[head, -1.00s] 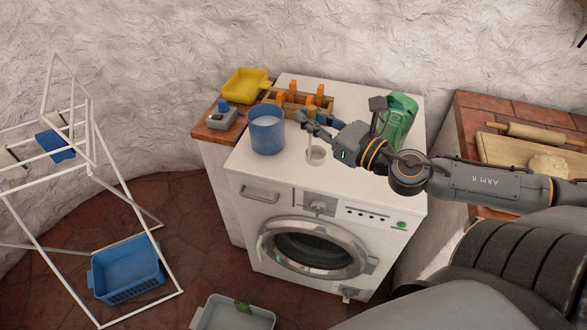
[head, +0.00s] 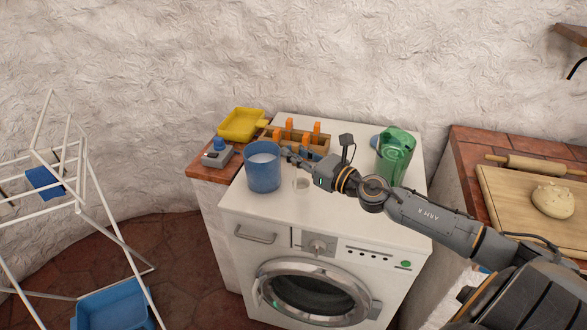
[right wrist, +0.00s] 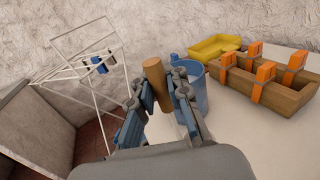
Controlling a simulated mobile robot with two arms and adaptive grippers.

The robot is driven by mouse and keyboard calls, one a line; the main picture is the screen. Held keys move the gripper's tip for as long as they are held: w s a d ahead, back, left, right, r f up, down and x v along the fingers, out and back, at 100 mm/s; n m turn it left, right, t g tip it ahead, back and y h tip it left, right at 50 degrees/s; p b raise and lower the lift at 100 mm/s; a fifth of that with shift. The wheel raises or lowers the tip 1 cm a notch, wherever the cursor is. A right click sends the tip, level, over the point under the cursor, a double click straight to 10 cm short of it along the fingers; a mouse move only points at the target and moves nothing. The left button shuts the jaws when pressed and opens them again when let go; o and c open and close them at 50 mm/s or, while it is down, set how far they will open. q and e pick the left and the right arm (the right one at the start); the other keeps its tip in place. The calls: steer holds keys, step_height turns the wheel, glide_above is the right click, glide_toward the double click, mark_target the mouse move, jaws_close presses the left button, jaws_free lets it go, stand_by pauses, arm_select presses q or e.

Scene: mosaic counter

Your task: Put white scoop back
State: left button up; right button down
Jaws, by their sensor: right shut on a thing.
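The white scoop (head: 302,183) is a small pale cup in the head view, below my right gripper (head: 290,152), over the white washing machine top. In the right wrist view my right gripper is shut on its brown wooden handle (right wrist: 155,80), which stands between the blue finger pads. The cup is hidden there. I cannot tell whether the cup touches the machine top. A blue tub (head: 263,177) with pale contents stands just left of the scoop; it also shows in the right wrist view (right wrist: 201,92). My left gripper is not in view.
Behind the tub are a wooden rack (head: 303,144) with orange clips and a yellow tray (head: 241,125). A grey device (head: 217,157) is left of the tub. A green jug (head: 394,160) stands to the right. The washing machine (head: 262,208) has free room at its front.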

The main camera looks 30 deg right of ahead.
mark_target(294, 166)
steer(key=shift+w+d+f+b, duration=0.1)
steer(key=shift+w+f+b, duration=0.15)
steer(key=shift+f, duration=0.55)
steer(key=shift+w+d+f+b, duration=0.1)
steer(key=shift+w+d+f, duration=0.1)
steer(key=shift+f, duration=0.55)
steer(key=shift+w+d+f+b, duration=0.1)
steer(key=shift+w+f+b, duration=0.15)
steer(key=shift+f, duration=0.55)
steer(key=shift+f, duration=0.25)
steer(key=c, duration=1.3)
jaws_free()
steer(key=shift+r, duration=0.1)
